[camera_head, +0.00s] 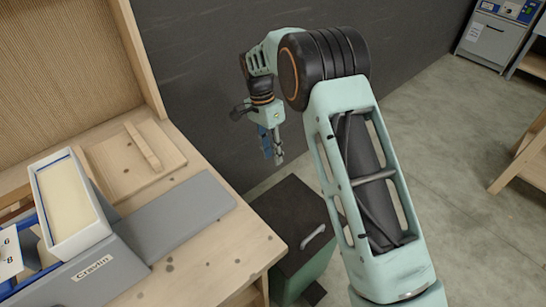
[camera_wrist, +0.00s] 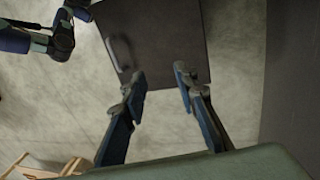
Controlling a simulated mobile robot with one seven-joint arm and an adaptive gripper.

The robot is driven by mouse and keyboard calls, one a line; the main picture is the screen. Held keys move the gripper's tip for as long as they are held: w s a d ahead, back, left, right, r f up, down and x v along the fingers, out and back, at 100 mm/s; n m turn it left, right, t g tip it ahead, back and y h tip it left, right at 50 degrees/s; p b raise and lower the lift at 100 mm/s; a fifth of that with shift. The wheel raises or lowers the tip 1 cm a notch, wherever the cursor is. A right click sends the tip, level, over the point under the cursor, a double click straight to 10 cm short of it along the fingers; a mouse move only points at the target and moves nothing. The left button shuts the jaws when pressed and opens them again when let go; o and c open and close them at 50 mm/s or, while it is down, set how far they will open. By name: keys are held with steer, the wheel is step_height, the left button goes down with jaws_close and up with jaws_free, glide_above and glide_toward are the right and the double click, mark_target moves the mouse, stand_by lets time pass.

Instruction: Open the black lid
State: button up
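The black lid (camera_head: 290,222) is shut on top of a green bin (camera_head: 306,278) on the floor, beside the wooden bench. A pale curved handle (camera_head: 313,237) lies on the lid near its right side. In the wrist view the dark lid (camera_wrist: 160,32) fills the upper middle, with the handle (camera_wrist: 119,52) at its left. My gripper (camera_head: 272,158) hangs above the lid, near the dark wall, apart from the handle. Its two fingers (camera_wrist: 160,84) are spread with nothing between them.
The wooden bench (camera_head: 222,257) at left carries a grey box labelled Cravlin (camera_head: 100,278) and a white tray (camera_head: 72,205). The dark wall (camera_head: 200,110) stands behind. Open concrete floor (camera_head: 450,150) lies to the right, with a wooden frame (camera_head: 524,160) at the far right.

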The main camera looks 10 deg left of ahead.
step_height(320, 180, up, 10)
steer(key=w+a, duration=0.1)
steer(key=shift+w+a, duration=0.15)
steer(key=shift+a, duration=0.2)
